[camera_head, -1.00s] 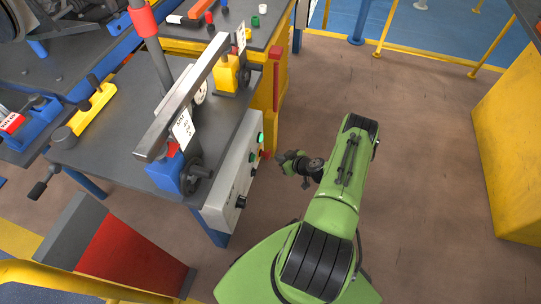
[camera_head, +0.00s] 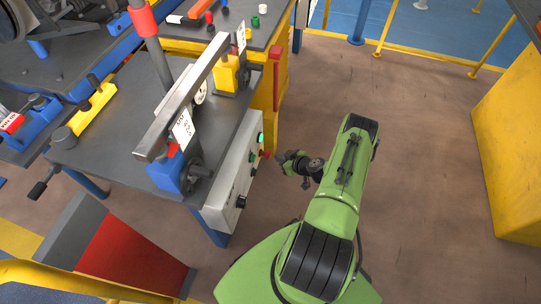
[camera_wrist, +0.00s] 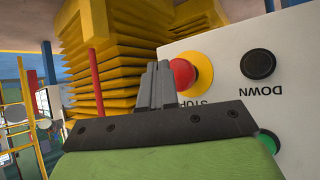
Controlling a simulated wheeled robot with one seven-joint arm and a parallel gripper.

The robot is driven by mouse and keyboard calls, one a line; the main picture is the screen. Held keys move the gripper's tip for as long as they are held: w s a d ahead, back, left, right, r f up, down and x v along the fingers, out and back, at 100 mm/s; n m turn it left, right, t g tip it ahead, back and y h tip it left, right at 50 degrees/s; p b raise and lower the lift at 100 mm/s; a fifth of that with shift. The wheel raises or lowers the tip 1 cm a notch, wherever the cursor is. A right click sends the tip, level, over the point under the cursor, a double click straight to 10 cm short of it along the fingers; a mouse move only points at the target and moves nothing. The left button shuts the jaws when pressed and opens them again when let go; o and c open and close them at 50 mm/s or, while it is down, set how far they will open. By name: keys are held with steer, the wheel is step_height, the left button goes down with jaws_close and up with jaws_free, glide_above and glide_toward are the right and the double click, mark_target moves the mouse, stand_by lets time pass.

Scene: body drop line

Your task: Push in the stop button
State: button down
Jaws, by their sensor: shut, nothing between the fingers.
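The red stop button (camera_wrist: 182,74) sits on a yellow round base on the light control panel (camera_wrist: 227,45) in the wrist view. In the head view the stop button (camera_head: 265,154) is a small red spot on the panel's edge, just left of my gripper (camera_head: 282,158). My gripper (camera_wrist: 157,84) is shut and empty, its closed fingers pointing towards the panel. In the wrist view the fingers overlap the left edge of the button. I cannot tell from these views whether they touch it.
A black button (camera_wrist: 258,65) labelled DOWN is beside the stop button, and a green button (camera_wrist: 268,141) is partly hidden by my gripper. A yellow bellows column (camera_wrist: 100,60) stands at the left of the wrist view. The brown floor (camera_head: 415,110) right of my arm is clear.

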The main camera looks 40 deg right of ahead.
stand_by(0.8)
steer(key=shift+w+a, duration=0.25)
steer(key=shift+w, duration=0.05)
steer(key=shift+w+a, duration=0.4)
steer(key=shift+w, duration=0.15)
stand_by(0.9)
steer(key=shift+s+d, duration=0.65)
steer(key=shift+s, duration=0.2)
steer(key=s+d, duration=0.1)
steer(key=s, duration=0.1)
steer(key=s+d+b, duration=0.1)
steer(key=s+d, duration=0.1)
stand_by(0.6)
